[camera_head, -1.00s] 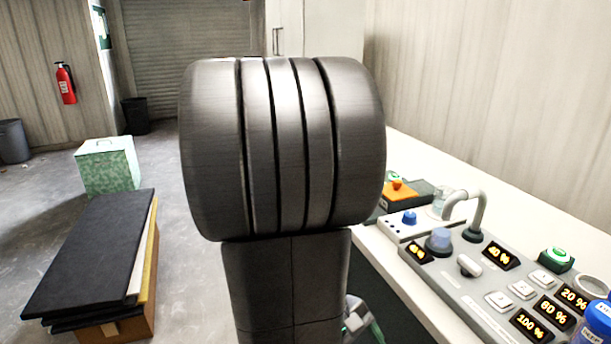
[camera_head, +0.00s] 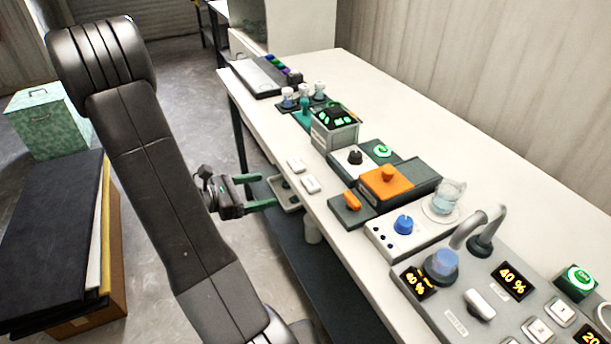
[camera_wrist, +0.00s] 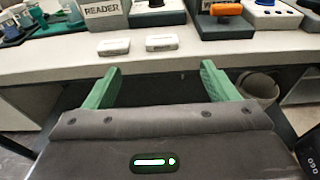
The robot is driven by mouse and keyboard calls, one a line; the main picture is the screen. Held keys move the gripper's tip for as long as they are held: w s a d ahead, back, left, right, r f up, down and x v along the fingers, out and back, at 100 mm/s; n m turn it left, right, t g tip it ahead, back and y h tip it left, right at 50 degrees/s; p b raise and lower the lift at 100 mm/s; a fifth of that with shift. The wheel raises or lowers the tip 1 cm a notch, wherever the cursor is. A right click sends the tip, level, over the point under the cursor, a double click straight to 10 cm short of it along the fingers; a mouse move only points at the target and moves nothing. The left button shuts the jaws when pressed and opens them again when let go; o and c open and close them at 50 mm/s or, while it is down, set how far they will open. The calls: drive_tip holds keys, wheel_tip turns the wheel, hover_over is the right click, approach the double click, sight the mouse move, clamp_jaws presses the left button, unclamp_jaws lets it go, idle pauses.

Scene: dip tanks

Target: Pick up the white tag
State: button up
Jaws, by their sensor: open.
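Two small white tags lie side by side near the front edge of the white table. The farther tag (camera_head: 296,164) and the nearer tag (camera_head: 311,184) both show in the head view. In the wrist view they are the left tag (camera_wrist: 115,47) and the right tag (camera_wrist: 160,43); any print is too small to read. My gripper (camera_head: 257,191) is off the table's front edge, facing the tags and apart from them. Its green fingers are spread and empty in the wrist view (camera_wrist: 160,69), with the right tag ahead between them.
A grey box marked READER (camera_wrist: 105,15) stands behind the tags. An orange-topped block (camera_head: 386,183) and a blue-knob box (camera_head: 399,231) stand nearer on the table. A grey tray (camera_head: 284,194) shows beyond my fingers. A round bin (camera_wrist: 258,85) is below the table edge.

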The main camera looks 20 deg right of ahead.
sight(308, 183)
drive_tip(key=shift+p+x, duration=0.6)
drive_tip(key=shift+x, duration=5.95)
drive_tip(key=shift+s+f, duration=0.1)
drive_tip(key=shift+c, duration=0.4)
drive_tip(key=c, duration=1)
